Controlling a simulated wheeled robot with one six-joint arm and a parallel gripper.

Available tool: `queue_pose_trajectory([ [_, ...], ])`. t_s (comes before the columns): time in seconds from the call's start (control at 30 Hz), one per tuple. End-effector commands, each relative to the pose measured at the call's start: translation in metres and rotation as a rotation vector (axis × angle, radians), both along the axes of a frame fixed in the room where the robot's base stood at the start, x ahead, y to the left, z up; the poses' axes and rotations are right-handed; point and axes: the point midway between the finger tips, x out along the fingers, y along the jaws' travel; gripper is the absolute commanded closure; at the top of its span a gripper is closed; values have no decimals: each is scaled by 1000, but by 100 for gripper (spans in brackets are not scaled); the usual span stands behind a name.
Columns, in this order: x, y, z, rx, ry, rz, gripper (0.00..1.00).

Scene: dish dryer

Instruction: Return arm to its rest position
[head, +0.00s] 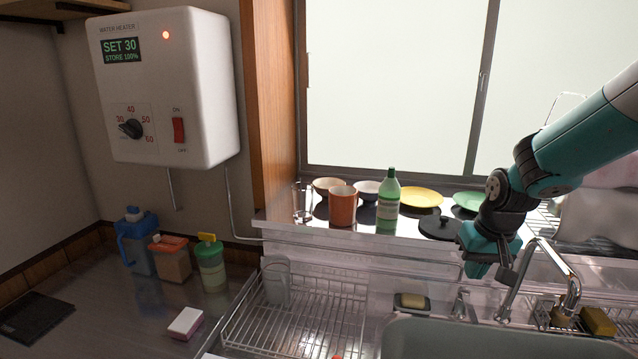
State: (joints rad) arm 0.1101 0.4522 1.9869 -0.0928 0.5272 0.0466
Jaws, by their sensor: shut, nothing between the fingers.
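My gripper (505,278) is in the right half of the head view, at the end of my teal and black arm. It points down, in front of the window sill and just left of the tap (566,290). Its fingers are shut and nothing is held in them. The tap's spout passes close to the gripper in the picture; I cannot tell the gap between them.
A sill with cups, plates and a green bottle (388,200) runs behind my gripper. A wire dish rack (300,318) stands left of the sink (450,340). A water heater (163,88) hangs at upper left.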

Motion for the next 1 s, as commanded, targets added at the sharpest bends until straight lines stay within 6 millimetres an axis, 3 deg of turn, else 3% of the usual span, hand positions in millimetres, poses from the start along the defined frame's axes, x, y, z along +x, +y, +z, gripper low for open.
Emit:
queue_pose_trajectory([
  [0.03, -21, 30, 24, 27, -9, 78, 100],
  [0.2, -116, 113, 76, 121, -6, 351, 100],
  [0.3, -176, 144, 94, 165, 0, 501, 100],
  [0.4, -225, 161, 102, 196, 8, 619, 100],
  [0.5, -257, 169, 105, 215, 14, 695, 100],
  [0.63, -274, 173, 106, 224, 19, 735, 100],
  [1.0, -274, 173, 106, 224, 19, 735, 100],
])
